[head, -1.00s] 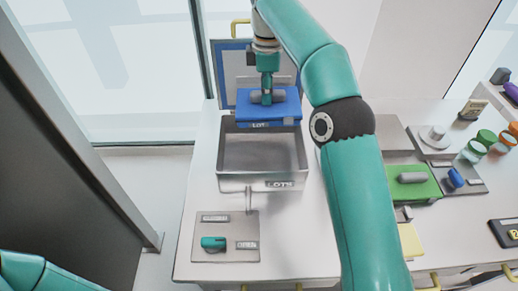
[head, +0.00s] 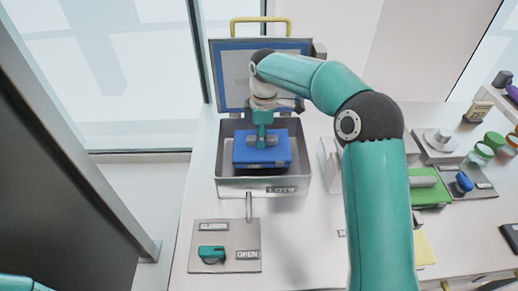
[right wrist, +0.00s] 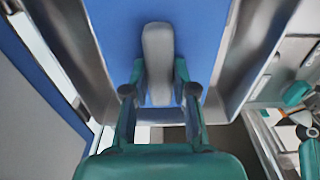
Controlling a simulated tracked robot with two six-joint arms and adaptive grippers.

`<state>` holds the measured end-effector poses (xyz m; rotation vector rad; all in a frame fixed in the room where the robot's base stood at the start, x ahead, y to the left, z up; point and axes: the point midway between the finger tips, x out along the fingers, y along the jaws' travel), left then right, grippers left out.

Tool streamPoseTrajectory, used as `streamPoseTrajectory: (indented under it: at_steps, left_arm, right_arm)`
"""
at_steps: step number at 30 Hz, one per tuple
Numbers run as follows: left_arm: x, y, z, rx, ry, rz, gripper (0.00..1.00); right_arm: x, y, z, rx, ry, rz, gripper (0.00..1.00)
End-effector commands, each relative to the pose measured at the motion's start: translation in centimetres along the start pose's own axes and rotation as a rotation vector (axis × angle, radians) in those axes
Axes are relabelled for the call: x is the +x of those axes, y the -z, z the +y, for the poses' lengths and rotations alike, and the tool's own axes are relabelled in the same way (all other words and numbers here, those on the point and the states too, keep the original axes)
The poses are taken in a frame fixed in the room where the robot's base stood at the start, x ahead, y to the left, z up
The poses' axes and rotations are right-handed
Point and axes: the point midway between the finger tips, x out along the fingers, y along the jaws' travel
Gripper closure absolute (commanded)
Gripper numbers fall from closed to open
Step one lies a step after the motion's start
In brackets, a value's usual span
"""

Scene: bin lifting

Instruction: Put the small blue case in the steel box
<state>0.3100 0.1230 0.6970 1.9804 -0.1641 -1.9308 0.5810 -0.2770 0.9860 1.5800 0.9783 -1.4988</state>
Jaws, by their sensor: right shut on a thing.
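The small blue case (head: 243,153) has a grey handle (right wrist: 158,50) on top. In the head view it lies within the opening of the steel box (head: 290,186), level, with the box walls around it. Whether it touches the box floor cannot be told. My right gripper (head: 262,143) comes from above and is shut on the handle. In the right wrist view, the fingers hold both sides of the handle and steel walls flank the blue top (right wrist: 205,40). The box's blue-edged lid (head: 228,75) stands open at the back. My left gripper is out of view.
In front of the box, a grey panel (head: 225,230) carries a teal knob (head: 211,253) and an OPEN label. Right of my right arm are a green case (head: 428,188), a blue knob (head: 463,182) and several jars.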

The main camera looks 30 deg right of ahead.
Motion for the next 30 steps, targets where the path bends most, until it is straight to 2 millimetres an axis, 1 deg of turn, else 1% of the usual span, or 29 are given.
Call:
streamPoseTrajectory:
  at_steps: [5, 9, 12, 15, 24, 25, 29, 30]
  left_arm:
    - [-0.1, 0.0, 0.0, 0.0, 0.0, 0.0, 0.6]
    - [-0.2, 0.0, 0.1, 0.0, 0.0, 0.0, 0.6]
    - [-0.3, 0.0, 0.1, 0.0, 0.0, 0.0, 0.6]
    - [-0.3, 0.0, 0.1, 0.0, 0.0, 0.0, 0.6]
    - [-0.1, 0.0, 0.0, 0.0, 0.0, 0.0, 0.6]
    - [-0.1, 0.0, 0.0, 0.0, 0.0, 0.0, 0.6]
    - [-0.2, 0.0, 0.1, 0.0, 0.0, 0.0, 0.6]
    - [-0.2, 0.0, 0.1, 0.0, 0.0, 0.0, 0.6]
  right_arm:
    - [1.2, -0.1, 0.0, -0.001, 0.001, -0.001, 1.0]
    - [3.2, -0.2, -0.1, -0.001, 0.002, -0.002, 1.0]
    - [4.3, -0.2, -0.1, -0.001, 0.001, -0.001, 1.0]
    - [4.7, -0.2, 0.0, -0.002, -0.001, 0.0, 1.0]
    - [4.9, -0.2, 0.0, -0.002, -0.001, 0.0, 1.0]
    - [4.9, -0.2, -0.1, -0.002, 0.0, -0.001, 0.7]
    - [4.9, -0.2, -0.1, -0.002, 0.001, -0.001, 0.49]
    - [4.9, -0.2, -0.1, -0.002, 0.001, -0.001, 0.48]
